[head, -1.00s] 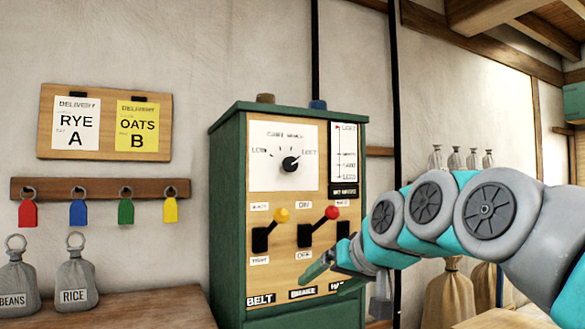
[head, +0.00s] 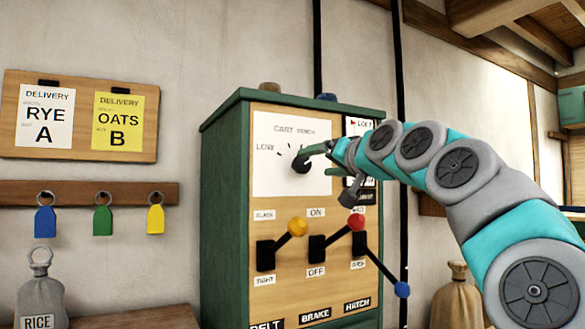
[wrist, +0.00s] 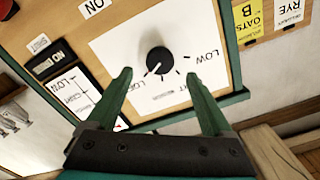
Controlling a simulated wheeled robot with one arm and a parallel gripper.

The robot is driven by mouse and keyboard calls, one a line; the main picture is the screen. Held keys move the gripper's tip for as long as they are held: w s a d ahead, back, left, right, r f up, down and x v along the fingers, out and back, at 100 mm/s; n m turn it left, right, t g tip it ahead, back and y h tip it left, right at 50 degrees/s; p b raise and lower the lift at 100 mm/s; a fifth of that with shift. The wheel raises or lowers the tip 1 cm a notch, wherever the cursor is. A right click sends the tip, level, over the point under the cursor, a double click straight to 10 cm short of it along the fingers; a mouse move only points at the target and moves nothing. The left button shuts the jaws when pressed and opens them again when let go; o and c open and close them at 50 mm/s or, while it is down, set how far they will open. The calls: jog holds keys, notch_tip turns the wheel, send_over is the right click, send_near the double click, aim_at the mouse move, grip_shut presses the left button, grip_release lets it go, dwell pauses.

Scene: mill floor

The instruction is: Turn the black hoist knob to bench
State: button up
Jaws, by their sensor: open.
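The black hoist knob (head: 301,164) sits on a white dial plate (head: 262,180) at the top of the green cabinet's wooden panel. The plate carries LOW at left and a label including BENCH along its top. In the wrist view the plate is upside down; the knob (wrist: 159,60) has a white mark aimed lower left, towards the LOFT label. My gripper (head: 326,161) is open just in front of the knob from the right. In the wrist view its fingertips (wrist: 156,77) are either side of the knob, apparently apart from it, with nothing held.
A loft indicator strip (head: 359,127) is behind my gripper. Coloured tags hang on a rail (head: 75,193) at left. A RICE sack (head: 40,290) stands below.

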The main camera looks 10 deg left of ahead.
aim_at(304, 165)
jog(key=shift+p+x, duration=1.05)
jog(key=shift+x, duration=2.85)
jog(key=shift+c, duration=0.2)
jog(key=c, duration=1.3)
jog(key=shift+f+n, duration=0.1)
jog(key=shift+n, duration=0.3)
jog(key=n+b, duration=0.1)
jog(key=n, duration=0.1)
jog(key=shift+f+n, duration=0.1)
jog(key=shift+n, duration=0.3)
jog(key=shift+n+b, duration=0.6)
jog(key=shift+n, duration=1.5)
